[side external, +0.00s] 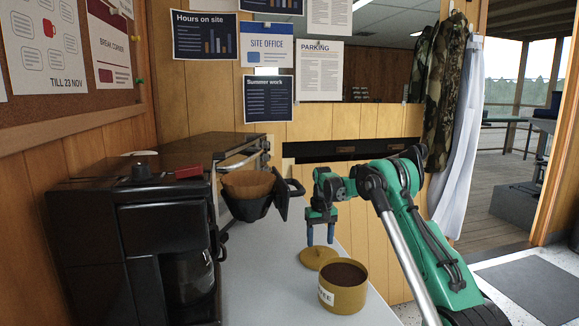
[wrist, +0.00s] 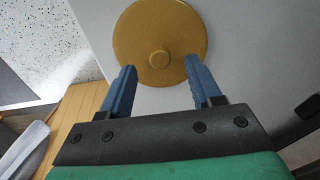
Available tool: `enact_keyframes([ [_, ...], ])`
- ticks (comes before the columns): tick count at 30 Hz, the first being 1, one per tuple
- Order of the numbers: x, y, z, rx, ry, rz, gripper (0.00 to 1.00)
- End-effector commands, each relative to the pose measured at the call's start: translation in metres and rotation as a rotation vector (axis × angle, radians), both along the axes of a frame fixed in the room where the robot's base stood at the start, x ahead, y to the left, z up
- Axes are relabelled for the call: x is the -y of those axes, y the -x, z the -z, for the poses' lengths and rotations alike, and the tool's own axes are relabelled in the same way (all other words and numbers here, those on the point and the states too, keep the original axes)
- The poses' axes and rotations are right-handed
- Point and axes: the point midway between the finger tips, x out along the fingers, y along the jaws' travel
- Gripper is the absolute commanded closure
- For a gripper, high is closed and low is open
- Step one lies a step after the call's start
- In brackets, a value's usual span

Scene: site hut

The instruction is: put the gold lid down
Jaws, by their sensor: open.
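The gold lid (side external: 318,257) lies flat on the grey counter, just behind the coffee tin. In the wrist view the lid (wrist: 160,42) shows as a round gold disc with a small round knob in its middle. My gripper (side external: 320,240) is above the lid with its blue fingers pointing down. In the wrist view my gripper (wrist: 157,82) has its fingers wide apart, with nothing between them. The gold tin (side external: 343,292) stands upright and uncovered, with dark brown coffee inside and a partly visible label.
A black coffee maker (side external: 130,240) stands at the left. A black filter holder with a brown paper filter (side external: 247,187) is behind the lid, to its left. A toaster oven (side external: 240,152) stands at the back. The counter (side external: 265,290) is clear left of the tin.

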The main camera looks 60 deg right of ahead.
Motion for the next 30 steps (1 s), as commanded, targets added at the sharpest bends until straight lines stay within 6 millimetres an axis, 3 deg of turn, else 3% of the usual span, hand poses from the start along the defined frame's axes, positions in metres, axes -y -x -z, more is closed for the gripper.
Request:
enact_keyframes([
  [6,0.0,0.0,-0.052,0.0,0.0,0.0,0.42],
  [12,0.0,0.0,-0.083,0.0,0.0,0.0,0.42],
  [17,0.0,0.0,-0.093,0.0,0.0,0.0,0.42],
  [26,0.0,0.0,-0.095,0.0,0.0,0.0,0.42],
  [30,-0.011,0.009,-0.102,-0.04,-0.018,-0.034,0.42],
])
